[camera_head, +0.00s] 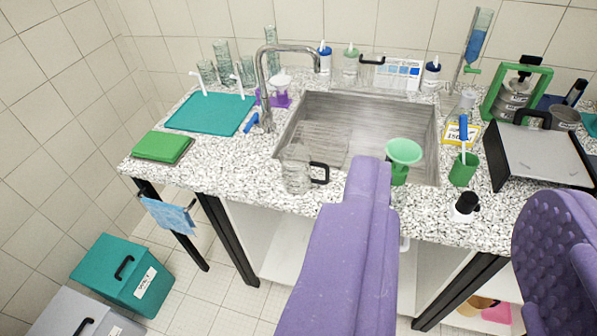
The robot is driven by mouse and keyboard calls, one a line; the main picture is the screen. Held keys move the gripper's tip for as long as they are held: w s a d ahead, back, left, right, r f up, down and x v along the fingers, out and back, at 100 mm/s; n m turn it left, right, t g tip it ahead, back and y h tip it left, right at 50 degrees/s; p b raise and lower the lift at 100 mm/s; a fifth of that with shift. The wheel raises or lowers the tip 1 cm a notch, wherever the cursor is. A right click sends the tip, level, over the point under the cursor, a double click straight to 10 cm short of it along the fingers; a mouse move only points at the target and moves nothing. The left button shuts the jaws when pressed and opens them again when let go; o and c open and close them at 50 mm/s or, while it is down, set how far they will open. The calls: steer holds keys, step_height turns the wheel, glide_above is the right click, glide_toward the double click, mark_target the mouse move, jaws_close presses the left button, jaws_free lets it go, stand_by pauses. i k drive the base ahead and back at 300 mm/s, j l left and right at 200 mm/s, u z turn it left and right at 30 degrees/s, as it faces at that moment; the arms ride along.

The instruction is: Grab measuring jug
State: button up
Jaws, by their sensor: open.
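A clear measuring jug (296,170) with a black handle on its right side stands on the speckled worktop (235,178), by the front left corner of the sink. It looks upright and seems empty. My purple arm link rises from the bottom of the picture, and its far end lies just right of the jug's handle, overlapping the worktop's front edge. The jaws of my gripper do not show in this view, and nothing is seen touching the jug.
The metal sink (335,110) lies behind the jug, with a tall tap (262,85). The worktop left of the jug is clear.

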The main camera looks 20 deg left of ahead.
mark_target(296, 164)
steer(key=i+u, duration=0.3)
steer(key=i, duration=0.6)
steer(key=i+l+u, duration=0.1)
steer(key=i+u, duration=0.2)
steer(key=i, duration=0.6)
